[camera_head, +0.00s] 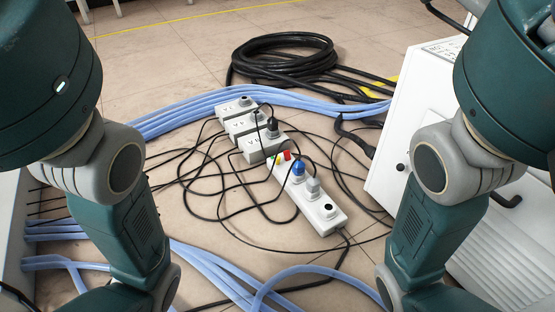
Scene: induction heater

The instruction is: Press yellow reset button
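A small yellow spot (278,160) shows beside a red one (287,155) at the far end of the nearest white power strip (322,213). It is too small to tell whether it is the reset button. No other yellow button can be made out. My two arms come in at the left and right edges and reach down out of the bottom of the picture. Both grippers are out of view, so what they hold or touch is hidden.
A blue plug (298,168) and a grey plug (313,187) sit in the strip. More white socket blocks (240,123) stand behind it. Black cords, blue hoses (290,94) and a black cable coil (285,55) cover the tiled floor. A white cabinet (405,130) stands at right.

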